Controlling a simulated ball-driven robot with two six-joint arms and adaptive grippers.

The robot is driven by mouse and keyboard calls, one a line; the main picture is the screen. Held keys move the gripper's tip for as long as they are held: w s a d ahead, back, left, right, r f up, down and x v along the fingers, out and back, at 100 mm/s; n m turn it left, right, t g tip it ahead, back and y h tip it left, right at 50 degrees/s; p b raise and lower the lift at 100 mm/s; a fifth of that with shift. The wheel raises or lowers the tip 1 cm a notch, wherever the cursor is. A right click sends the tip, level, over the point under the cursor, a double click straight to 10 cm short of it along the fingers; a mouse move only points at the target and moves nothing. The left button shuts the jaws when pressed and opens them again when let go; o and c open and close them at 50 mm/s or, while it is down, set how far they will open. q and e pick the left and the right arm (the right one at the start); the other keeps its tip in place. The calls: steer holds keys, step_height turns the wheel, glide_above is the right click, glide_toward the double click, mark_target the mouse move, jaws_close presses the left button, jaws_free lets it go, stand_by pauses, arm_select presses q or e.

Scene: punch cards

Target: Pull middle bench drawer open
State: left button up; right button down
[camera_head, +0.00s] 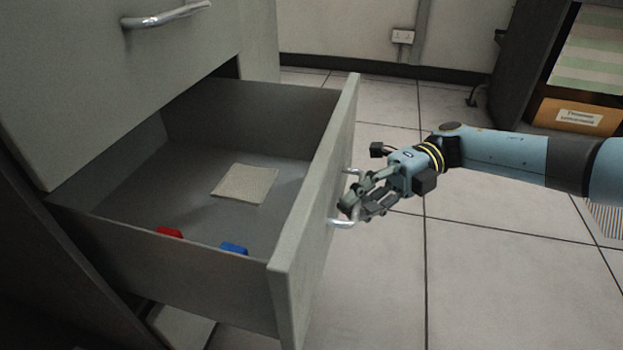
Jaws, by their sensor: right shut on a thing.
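The middle bench drawer (165,277) stands well open, pulled out to the right from the grey cabinet. Its front panel (312,225) faces right and carries a silver handle (344,224). My right gripper (353,203) is shut on this handle, and its fingers hide the handle's middle. Inside the drawer lie a beige square card or pad (245,184), a red object (169,232) and a blue object (234,249). The near side wall partly hides the red and blue objects. My left gripper is not in view.
The upper drawer (90,75) is shut, with its silver handle (165,16) above the open drawer. At the right stands a dark shelf unit with a labelled orange-brown box (577,119). The tiled floor (470,270) between is clear.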

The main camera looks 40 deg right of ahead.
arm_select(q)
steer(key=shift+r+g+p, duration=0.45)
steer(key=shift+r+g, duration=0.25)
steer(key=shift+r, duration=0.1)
arm_select(e)
steer(key=s+d, duration=0.4)
steer(key=s, duration=0.1)
steer(key=shift+d+r, duration=0.15)
steer(key=shift+r, duration=0.05)
steer(key=shift+s, duration=0.1)
steer(key=c, duration=1.4)
jaws_free()
steer(key=shift+f, duration=0.1)
steer(key=shift+s, duration=0.1)
steer(key=d, duration=0.4)
steer(key=s+d+r, duration=0.1)
steer(key=d, duration=0.7)
steer(key=shift+s+r, duration=0.15)
steer(key=shift+r, duration=0.2)
